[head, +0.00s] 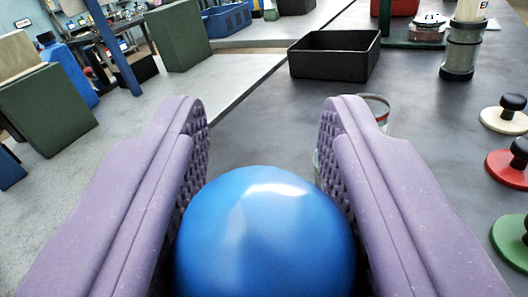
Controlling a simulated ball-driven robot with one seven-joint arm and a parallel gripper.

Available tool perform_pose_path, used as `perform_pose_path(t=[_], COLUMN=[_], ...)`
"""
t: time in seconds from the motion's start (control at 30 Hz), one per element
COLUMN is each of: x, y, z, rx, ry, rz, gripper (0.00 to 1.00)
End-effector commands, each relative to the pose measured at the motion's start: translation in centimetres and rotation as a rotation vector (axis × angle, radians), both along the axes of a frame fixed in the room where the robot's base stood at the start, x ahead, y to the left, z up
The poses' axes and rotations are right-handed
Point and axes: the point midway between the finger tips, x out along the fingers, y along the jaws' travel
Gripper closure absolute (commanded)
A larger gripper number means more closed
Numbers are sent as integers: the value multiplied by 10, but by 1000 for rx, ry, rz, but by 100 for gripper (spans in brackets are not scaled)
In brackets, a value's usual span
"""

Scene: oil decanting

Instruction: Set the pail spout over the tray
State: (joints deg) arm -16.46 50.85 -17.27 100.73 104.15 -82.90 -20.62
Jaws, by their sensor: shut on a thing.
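My gripper (265,120) has two purple padded fingers, shut on a smooth blue ball-shaped thing (265,235) low in the middle of the picture. What is under the ball is hidden, so I cannot tell whether it is part of the pail. A clear vessel with a reddish rim (376,99) stands mostly hidden behind the right finger; it may be the pail, and no spout shows. The black open tray (325,66) sits on the dark tabletop, farther off, above and right of the gap between the fingertips. It looks empty.
A grey cylinder (462,48) stands right of the tray. White (504,121), red (507,172) and green (510,242) discs with dark knobs line the right edge. The dark tabletop (270,125) is clear between fingertips and tray. Its left edge drops to a floor with green boxes.

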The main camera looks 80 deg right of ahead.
Motion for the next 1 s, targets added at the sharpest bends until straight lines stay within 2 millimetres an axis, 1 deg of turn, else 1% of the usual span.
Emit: perform_pose_path(t=[0.27,0.3,0.37,0.4,0.9,1.0], x=[1,1,1,1,0,0], y=[0,0,0,0,0,0], z=[1,1,1,1,0,3], rx=[-1,-1,-1,-1,0,0], ry=[-3,-3,-2,-2,-1,-2], rz=[1,1,1,1,1,1], gripper=[100,51,37,36,36,36])
